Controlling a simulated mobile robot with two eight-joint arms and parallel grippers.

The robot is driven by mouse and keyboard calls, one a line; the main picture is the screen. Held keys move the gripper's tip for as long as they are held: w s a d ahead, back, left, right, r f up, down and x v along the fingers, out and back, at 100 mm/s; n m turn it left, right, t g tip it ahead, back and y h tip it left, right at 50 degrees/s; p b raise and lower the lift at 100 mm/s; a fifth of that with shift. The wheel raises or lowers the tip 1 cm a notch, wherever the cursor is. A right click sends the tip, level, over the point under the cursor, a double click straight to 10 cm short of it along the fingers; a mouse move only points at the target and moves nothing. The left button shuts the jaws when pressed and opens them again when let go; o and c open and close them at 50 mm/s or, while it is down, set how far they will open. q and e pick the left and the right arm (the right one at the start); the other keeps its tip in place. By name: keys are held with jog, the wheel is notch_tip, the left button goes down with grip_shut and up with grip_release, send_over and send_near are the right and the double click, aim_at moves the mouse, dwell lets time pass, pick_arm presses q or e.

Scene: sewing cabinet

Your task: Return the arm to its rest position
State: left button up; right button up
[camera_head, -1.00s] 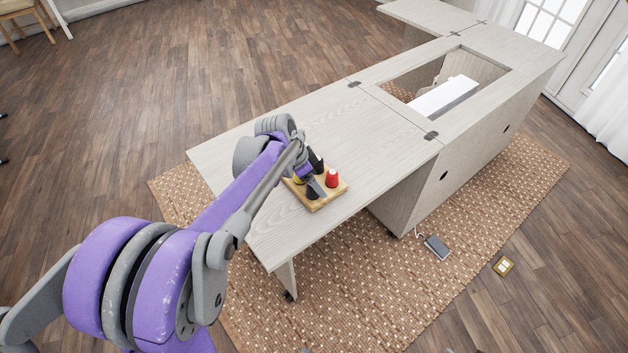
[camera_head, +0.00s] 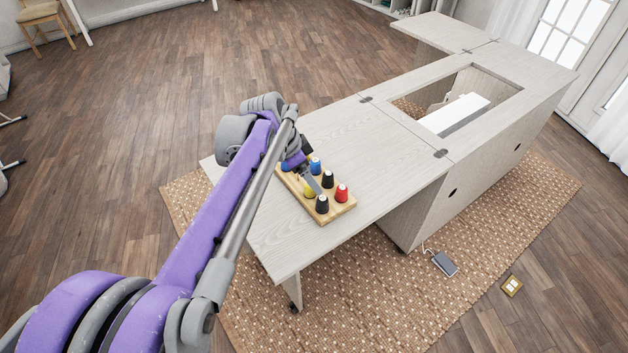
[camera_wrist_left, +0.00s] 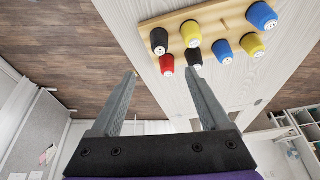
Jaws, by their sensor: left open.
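My left gripper (camera_head: 309,182) hangs over the thread rack on the cabinet's leaf, at the end of my purple arm. In the left wrist view its two fingers (camera_wrist_left: 160,76) are spread apart with nothing between them. The wooden rack (camera_head: 342,209) holds several spools. A red spool (camera_head: 342,193), a black spool (camera_head: 322,205) and a yellow spool (camera_head: 307,190) show in the head view. In the wrist view the rack (camera_wrist_left: 215,27) lies beyond the fingertips, with a red spool (camera_wrist_left: 167,66) and a blue spool (camera_wrist_left: 222,51) standing on it. My right gripper is not in view.
The pale sewing cabinet (camera_head: 400,150) stands on a woven rug (camera_head: 400,300). Its opening holds a white block (camera_head: 457,114). A grey pedal (camera_head: 445,264) lies on the rug at right. The leaf around the rack is clear, and wooden floor is free at left.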

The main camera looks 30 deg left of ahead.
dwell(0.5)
pick_arm(q)
jog(key=s+d+n+y+p, duration=0.1)
jog(key=s+d+n+p, duration=0.2)
jog(key=s+d, duration=0.3)
jog(key=s+d+f+n+t+y+p, duration=0.1)
jog(key=s+d+n+p, duration=0.3)
jog(key=s, duration=0.8)
jog(key=d, duration=0.2)
jog(key=shift+d+t+y+p, duration=0.3)
jog(key=shift+p, duration=0.05)
jog(key=shift+o, duration=0.3)
jog(key=shift+w, duration=0.1)
